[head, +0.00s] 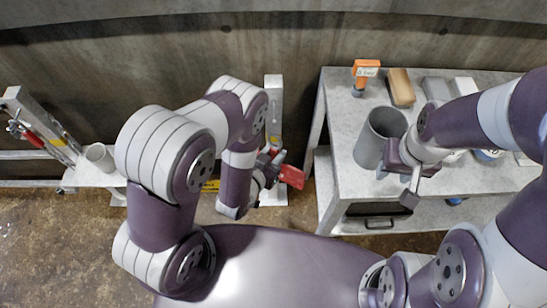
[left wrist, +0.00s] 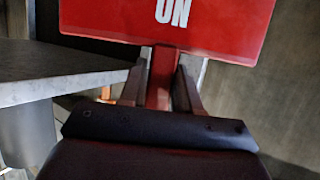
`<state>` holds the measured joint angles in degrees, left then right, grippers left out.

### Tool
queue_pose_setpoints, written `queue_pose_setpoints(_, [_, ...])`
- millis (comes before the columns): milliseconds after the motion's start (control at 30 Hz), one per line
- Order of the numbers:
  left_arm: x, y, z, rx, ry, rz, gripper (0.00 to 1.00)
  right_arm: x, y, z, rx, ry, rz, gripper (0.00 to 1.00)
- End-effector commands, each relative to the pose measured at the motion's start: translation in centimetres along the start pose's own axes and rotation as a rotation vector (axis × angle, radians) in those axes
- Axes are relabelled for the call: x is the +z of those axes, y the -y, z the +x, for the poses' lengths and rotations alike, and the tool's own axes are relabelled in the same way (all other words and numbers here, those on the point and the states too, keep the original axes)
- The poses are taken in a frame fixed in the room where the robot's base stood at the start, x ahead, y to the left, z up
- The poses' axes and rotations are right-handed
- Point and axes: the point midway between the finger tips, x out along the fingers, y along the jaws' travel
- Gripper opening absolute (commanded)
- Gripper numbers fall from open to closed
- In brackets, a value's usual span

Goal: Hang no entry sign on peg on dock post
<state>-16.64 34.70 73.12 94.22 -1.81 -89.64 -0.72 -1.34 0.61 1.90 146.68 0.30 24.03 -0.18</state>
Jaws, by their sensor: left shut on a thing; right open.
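In the head view, the red sign (head: 291,177) sticks out to the right of my left gripper (head: 268,168), in front of a grey upright post (head: 273,95). My left arm hides much of this post, and I cannot make out a peg on it. My right gripper (head: 404,178) is open and empty beside a grey cylinder on the table.
A grey table (head: 345,190) on the right holds a grey cylinder (head: 377,140), an orange device (head: 365,70) and a tan block (head: 401,87). Another stand (head: 40,125) with red and yellow parts is at the far left. A white cup-like part (head: 98,157) stands near it.

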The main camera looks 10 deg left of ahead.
Motion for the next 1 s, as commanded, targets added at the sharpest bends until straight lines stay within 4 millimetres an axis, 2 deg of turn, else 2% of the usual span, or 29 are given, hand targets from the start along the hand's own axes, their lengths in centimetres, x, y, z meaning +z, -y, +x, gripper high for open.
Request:
queue_pose_setpoints(867, [-1.8,3.7,6.0,-0.003,-0.002,0.0,0.0,0.2,0.0,1.9,0.0,0.0,0.0,0.43])
queue_pose_setpoints(1000, [-1.4,4.0,6.9,-0.001,-0.002,0.0,0.0,0.3,0.0,2.7,0.0,0.0,0.0,0.43])
